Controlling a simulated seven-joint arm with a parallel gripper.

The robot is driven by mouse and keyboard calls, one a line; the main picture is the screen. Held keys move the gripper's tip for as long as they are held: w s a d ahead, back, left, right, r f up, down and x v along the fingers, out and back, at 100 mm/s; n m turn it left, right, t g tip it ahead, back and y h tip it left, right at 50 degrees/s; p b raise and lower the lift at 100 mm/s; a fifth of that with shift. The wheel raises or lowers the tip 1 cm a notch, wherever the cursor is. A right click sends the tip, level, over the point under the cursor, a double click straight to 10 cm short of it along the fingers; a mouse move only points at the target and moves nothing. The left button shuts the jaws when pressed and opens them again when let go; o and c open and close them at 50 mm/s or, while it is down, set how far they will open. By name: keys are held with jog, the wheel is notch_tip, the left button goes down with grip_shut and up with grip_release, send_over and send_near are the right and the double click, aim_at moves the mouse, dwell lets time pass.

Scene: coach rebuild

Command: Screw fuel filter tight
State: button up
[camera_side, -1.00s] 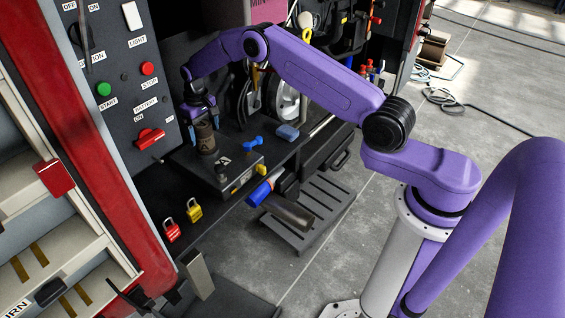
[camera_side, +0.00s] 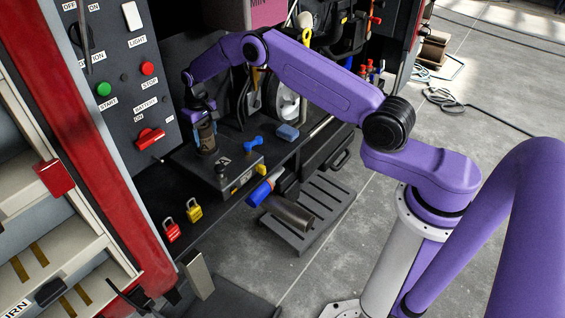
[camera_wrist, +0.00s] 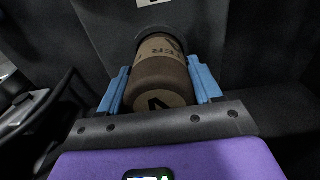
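My gripper (camera_side: 205,119) is at the filter's upper end. In the wrist view my gripper's blue fingers (camera_wrist: 162,88) lie along both sides of the filter and appear to touch it. The filter's lower joint with the block is too small to judge.
A grey control panel (camera_side: 120,70) with buttons stands close to the left of my gripper. Red (camera_side: 172,230) and yellow (camera_side: 194,210) padlocks lie at the bench's front edge.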

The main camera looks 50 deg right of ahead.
jog(key=c, duration=0.4)
jog(key=shift+m, duration=1.2)
grip_shut()
jog(key=m, duration=0.3)
jog(key=shift+w+a+r+m, duration=0.15)
jog(key=shift+a+m, duration=0.05)
jog(key=shift+m, duration=0.1)
jog(key=o, duration=1.3)
grip_release()
jog(key=shift+o, duration=0.8)
jog(key=shift+d, duration=0.1)
jog(key=shift+s+r, duration=0.15)
jog(key=shift+r, duration=2.3)
jog(key=shift+s+r, duration=0.1)
jog(key=shift+r, duration=2.35)
